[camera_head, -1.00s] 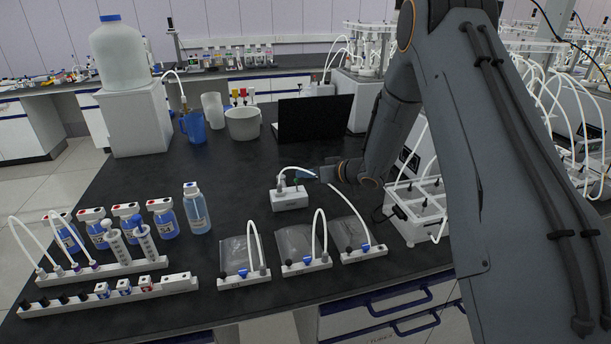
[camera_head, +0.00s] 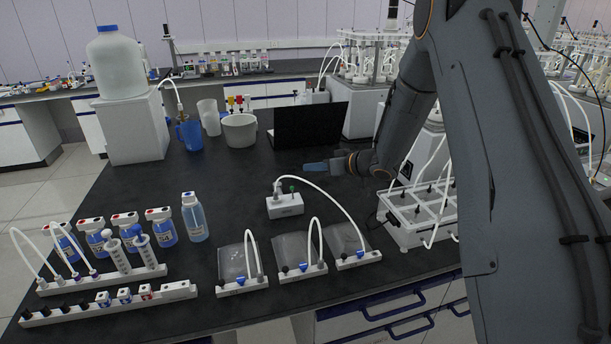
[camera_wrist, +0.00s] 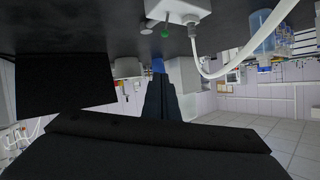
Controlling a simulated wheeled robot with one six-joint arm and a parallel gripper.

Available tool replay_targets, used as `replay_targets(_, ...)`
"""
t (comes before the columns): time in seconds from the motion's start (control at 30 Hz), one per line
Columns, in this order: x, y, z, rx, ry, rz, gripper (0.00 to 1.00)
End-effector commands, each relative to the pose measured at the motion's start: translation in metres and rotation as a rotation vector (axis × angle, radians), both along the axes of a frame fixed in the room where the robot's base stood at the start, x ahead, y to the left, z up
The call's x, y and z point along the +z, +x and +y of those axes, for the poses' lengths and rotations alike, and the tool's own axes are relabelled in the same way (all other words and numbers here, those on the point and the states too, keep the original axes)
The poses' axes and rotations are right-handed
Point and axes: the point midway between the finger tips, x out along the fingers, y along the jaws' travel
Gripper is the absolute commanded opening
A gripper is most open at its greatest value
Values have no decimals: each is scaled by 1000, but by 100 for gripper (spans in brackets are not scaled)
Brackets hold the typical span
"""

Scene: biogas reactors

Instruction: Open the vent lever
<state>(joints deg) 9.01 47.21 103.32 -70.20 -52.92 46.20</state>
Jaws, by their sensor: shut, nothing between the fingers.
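A small white valve box (camera_head: 285,207) stands on the black bench, with a white hose on its top. A small green-topped part (camera_head: 292,189) rises from the box beside the hose fitting; it may be the vent lever, but it is too small to tell how it is set. My gripper (camera_head: 306,167) is shut and empty, behind and to the right of the box, apart from it. In the wrist view, which is upside down, the box (camera_wrist: 178,10) and the green part (camera_wrist: 165,34) are at the top, clear of my fingertips (camera_wrist: 160,78).
A black laptop (camera_head: 311,124) stands behind my gripper. Gas bags with white hoses (camera_head: 292,250) lie in front of the box. A white rack (camera_head: 415,220) is at the right, and blue-liquid bottles (camera_head: 195,218) are at the left.

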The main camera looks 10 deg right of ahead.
Motion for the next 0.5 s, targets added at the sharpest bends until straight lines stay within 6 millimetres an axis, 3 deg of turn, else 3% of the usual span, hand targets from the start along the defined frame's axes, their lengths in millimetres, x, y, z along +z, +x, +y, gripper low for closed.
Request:
replay_targets(0.3,41,-11,-33,-2,-1,-2,0)
replay_targets(0.5,55,-15,-43,-1,1,2,0)
